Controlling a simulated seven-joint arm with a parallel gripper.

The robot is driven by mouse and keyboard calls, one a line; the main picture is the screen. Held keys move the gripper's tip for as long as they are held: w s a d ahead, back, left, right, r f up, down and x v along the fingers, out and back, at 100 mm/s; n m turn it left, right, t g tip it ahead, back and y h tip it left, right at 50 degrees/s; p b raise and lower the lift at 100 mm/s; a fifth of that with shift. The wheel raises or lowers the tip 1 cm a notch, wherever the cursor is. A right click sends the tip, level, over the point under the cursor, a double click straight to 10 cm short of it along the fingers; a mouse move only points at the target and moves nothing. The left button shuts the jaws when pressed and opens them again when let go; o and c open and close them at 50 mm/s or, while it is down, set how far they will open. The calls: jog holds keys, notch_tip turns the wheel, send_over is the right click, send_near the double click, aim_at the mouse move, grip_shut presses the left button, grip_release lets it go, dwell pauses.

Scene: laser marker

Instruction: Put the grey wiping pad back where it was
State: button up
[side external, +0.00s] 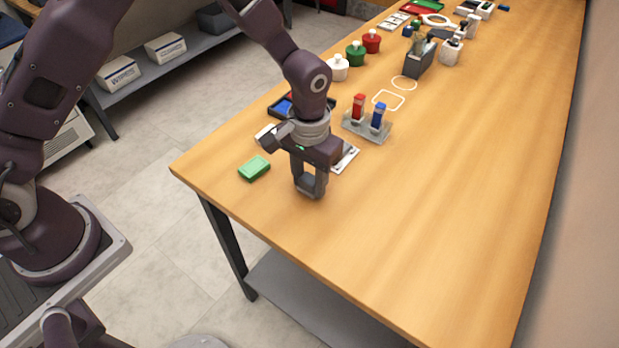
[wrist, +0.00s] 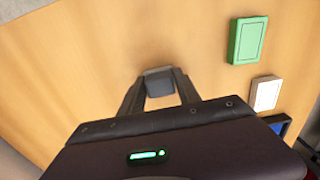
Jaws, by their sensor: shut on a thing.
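My gripper (side external: 310,188) is low over the front part of the wooden table, fingers pointing down. It is shut on the grey wiping pad, a small dark grey block between the fingertips in the wrist view (wrist: 160,84). In the side view the fingers mostly hide the pad, and I cannot tell whether it touches the table. A green pad (side external: 254,168) lies flat to the left of my gripper; it also shows at the upper right of the wrist view (wrist: 248,40).
A white pad (wrist: 265,93) and a dark tray with blue and red parts (side external: 285,106) lie behind. A pale plate (side external: 347,157) is partly hidden by my gripper. A stand (side external: 368,126) holds a red and a blue bottle. The table's right and front are clear.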

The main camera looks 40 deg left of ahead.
jog(key=o, duration=1.3)
jog(key=shift+f, duration=0.15)
notch_tip(320, 180, up, 11)
notch_tip(320, 180, up, 8)
jog(key=t, duration=0.1)
send_over(310, 178)
jog(key=s+a, duration=0.3)
jog(key=a, duration=0.1)
jog(key=s+a+r+t, duration=0.2)
jog(key=s+a+r, duration=0.3)
jog(key=s+r, duration=0.3)
jog(key=s+a+t, duration=0.1)
jog(key=s, duration=0.3)
jog(key=s+a, duration=0.2)
jog(key=s, duration=0.2)
jog(key=s+a+t, duration=0.1)
jog(key=s, duration=0.3)
jog(key=shift+s+a+f+t, duration=0.2)
jog(key=shift+s+t, duration=0.05)
jog(key=shift+t, duration=0.05)
